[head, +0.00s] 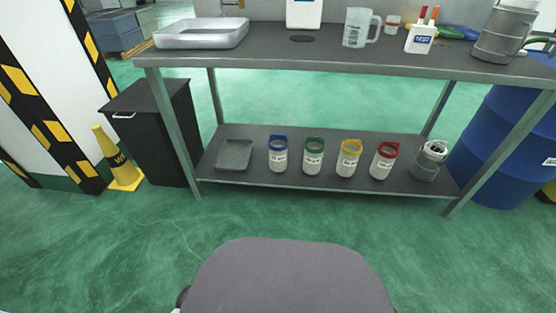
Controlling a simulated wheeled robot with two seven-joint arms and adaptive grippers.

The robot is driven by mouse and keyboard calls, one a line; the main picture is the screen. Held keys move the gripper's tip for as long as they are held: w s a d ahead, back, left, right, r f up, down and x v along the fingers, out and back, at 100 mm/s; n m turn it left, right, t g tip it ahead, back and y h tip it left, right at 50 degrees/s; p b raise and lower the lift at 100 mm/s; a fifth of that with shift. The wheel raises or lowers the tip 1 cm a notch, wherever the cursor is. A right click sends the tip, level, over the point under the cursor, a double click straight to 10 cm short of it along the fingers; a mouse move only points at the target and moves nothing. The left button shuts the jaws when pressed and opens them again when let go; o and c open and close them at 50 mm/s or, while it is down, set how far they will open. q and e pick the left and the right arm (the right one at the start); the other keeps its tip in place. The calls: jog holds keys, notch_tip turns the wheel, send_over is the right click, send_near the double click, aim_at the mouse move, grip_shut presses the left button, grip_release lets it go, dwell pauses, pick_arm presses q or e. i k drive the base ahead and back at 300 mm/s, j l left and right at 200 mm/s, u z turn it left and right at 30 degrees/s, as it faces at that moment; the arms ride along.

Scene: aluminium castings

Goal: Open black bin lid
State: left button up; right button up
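The black bin (158,140) stands on the green floor at the left, beside the left legs of the metal table. Its flat black lid (150,97) is down and looks closed. A small pale handle (124,115) shows at the lid's front left edge. The table's front left leg stands in front of part of the bin's right side. Neither of my grippers is in the head view.
A yellow cone (117,160) stands just left of the bin, near a striped pillar (60,110). The grey table (320,62) holds a metal tray (201,33), a clear jug (357,28) and other items. Its lower shelf (300,183) carries several jars. Open floor lies in front.

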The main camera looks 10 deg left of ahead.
aim_at(138, 98)
jog(key=u, duration=1.45)
